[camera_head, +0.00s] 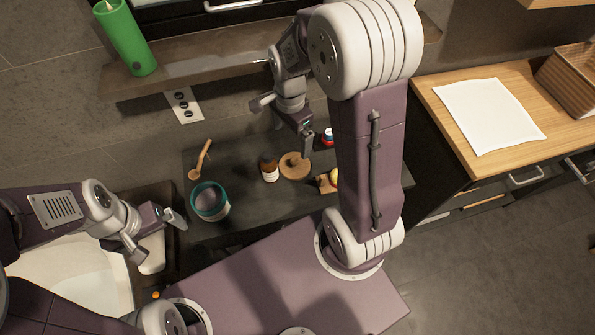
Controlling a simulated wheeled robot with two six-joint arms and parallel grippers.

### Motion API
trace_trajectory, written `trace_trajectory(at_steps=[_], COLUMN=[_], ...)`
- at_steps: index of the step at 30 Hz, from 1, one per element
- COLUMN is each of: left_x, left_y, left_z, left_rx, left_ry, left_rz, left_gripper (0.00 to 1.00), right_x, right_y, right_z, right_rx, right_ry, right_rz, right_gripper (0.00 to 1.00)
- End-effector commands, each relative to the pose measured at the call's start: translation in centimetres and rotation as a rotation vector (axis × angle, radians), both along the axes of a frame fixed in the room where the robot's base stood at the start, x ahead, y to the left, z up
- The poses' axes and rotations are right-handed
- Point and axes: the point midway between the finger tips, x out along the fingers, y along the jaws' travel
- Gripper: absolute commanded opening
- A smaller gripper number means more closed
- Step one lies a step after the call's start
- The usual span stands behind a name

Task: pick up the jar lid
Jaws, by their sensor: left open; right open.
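A round wooden lid with a small knob (293,170), which looks like the jar lid, lies flat on the dark counter in the head view. A teal-rimmed open jar (222,210) stands to its left, near the counter's front. My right gripper (284,126) is open and empty, above and behind the lid, its fingers spread apart and not touching it. My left gripper (156,235) is open at the left, over the basin side, away from the lid. My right arm hides part of the counter's right side.
A brown bottle (269,171) stands close to the lid's left. A small wooden piece with a yellow item (326,184) and a red-and-white item (327,138) are to its right. A wooden utensil (203,158) lies behind the jar. A green candle (127,38) stands on the shelf (200,58).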

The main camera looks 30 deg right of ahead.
Motion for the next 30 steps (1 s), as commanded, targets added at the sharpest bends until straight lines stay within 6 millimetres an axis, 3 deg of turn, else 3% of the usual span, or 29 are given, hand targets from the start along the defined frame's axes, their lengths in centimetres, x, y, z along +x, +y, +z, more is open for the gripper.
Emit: trace_trajectory(at_steps=[1,3,10,15,22,30], left_x=[0.0,0.0,0.0,0.0,0.0,0.0], left_y=[0.0,0.0,0.0,0.0,0.0,0.0], left_z=[-2.4,-3.0,-3.0,-3.7,-4.0,-5.2], left_rx=[0.0,0.0,0.0,0.0,0.0,0.0], left_ry=[0.0,0.0,-0.001,-0.001,-0.001,-0.001], left_rz=[0.0,0.0,0.0,0.0,0.0,0.0], left_gripper=[1.0,1.0,1.0,1.0,1.0,1.0], right_x=[0.0,-0.2,-0.3,-0.4,-0.4,-0.3], right_y=[-0.3,-0.5,-0.7,-0.7,-0.7,-0.8], right_z=[-2.8,-3.6,-4.0,-6.8,-7.9,-12.4], right_rx=[0.001,0.002,0.002,0.003,0.003,0.003], right_ry=[0.009,0.019,0.023,0.026,0.024,0.024], right_rz=[-0.009,-0.016,-0.021,-0.02,-0.019,-0.019], right_gripper=[1.0,1.0,1.0,1.0,1.0,1.0])
